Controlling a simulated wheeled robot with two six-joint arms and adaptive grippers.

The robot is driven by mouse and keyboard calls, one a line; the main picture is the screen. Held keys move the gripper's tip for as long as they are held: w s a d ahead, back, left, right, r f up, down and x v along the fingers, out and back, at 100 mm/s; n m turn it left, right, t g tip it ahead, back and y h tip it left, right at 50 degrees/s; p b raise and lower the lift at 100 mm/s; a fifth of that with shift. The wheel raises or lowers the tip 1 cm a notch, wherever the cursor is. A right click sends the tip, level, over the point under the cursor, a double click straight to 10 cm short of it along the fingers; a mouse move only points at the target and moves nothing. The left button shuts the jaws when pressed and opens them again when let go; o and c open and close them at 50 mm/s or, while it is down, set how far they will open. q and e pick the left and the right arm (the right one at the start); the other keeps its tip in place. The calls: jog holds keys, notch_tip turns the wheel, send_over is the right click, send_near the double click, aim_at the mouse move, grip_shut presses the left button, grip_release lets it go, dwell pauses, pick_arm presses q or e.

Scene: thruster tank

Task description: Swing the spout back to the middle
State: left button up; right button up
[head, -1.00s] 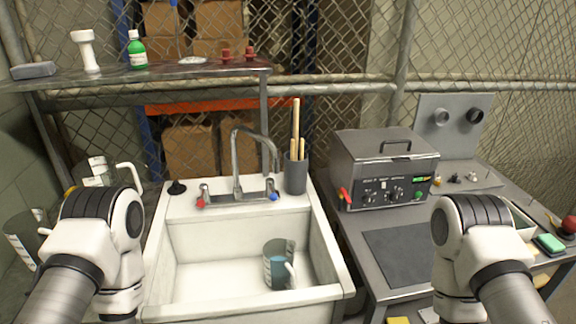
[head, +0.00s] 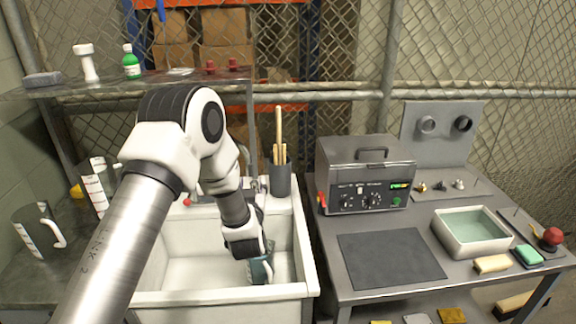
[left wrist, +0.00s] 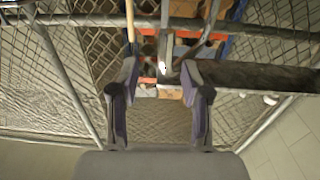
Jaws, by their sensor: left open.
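The metal faucet stands at the back of the sink (head: 145,298). My right gripper is out of view.
A dark holder with wooden sticks (head: 281,178) stands right of the faucet. A metal box with dials (head: 366,175) is on the right table. Measuring jugs (head: 38,230) stand left.

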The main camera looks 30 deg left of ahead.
aim_at(249, 171)
pick_arm(q)
jog(key=p+x, duration=0.1)
jog(key=x, duration=0.3)
jog(key=p+x, duration=0.2)
jog(key=x, duration=0.2)
jog(key=shift+s+a, duration=0.2)
jog(key=shift+a, duration=0.15)
jog(key=shift+w, duration=0.15)
jog(key=shift+a, duration=0.1)
jog(key=c, duration=0.5)
grip_shut()
